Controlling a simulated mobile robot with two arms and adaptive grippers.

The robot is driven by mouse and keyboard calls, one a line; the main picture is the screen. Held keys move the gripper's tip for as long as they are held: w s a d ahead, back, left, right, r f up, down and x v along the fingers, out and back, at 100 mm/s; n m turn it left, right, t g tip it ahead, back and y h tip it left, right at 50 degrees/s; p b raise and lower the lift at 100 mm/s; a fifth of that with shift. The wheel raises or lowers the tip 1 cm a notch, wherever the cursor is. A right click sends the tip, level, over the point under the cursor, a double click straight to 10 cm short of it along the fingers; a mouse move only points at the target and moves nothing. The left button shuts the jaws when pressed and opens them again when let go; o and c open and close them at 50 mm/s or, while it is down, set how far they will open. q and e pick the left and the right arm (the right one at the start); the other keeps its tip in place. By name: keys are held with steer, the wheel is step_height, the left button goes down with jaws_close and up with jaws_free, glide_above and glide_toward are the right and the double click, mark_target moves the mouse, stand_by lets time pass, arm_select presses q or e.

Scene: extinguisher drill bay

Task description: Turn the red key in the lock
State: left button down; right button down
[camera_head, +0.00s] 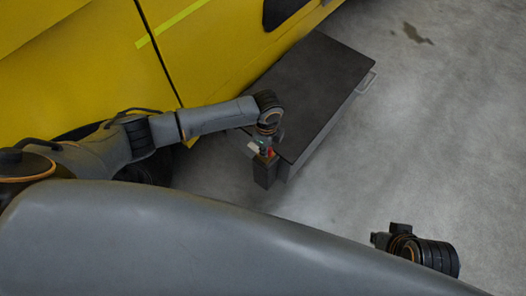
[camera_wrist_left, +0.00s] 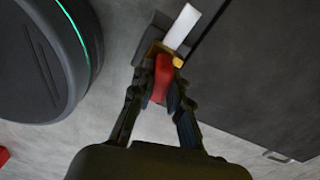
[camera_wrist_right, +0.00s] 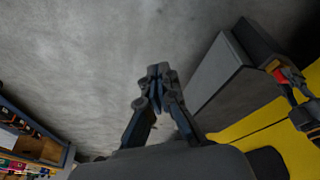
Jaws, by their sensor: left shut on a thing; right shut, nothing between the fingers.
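The red key (camera_wrist_left: 161,78) is upright in the left wrist view, between the fingers of my left gripper (camera_wrist_left: 160,88), which is shut on it. The key's far end meets a brass-coloured lock part (camera_wrist_left: 156,50) on a dark post (camera_head: 264,174). How deep the key sits is hidden. The red also shows in the head view (camera_head: 271,152) and the right wrist view (camera_wrist_right: 282,75). A white plate (camera_wrist_left: 180,28) sticks out beside the lock. My right gripper (camera_wrist_right: 158,70) is shut and empty, well away from the lock; it also shows in the head view (camera_head: 378,239).
A dark, flat-topped cabinet (camera_head: 312,82) with a side handle stands right beside the post. A yellow vehicle body (camera_head: 90,60) is behind it. In the right wrist view a shelf with coloured items (camera_wrist_right: 35,150) is at lower left. Grey floor (camera_head: 430,130) is open to the right.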

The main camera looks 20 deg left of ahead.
steer(key=shift+r, duration=0.1)
arm_select(q)
steer(key=shift+m, duration=1)
steer(key=shift+m+p, duration=0.4)
steer(key=shift+m, duration=2.7)
steer(key=m, duration=0.2)
steer(key=shift+m, duration=0.3)
arm_select(e)
steer(key=x, duration=0.3)
steer(key=shift+w+a, duration=0.1)
steer(key=shift+r, duration=0.1)
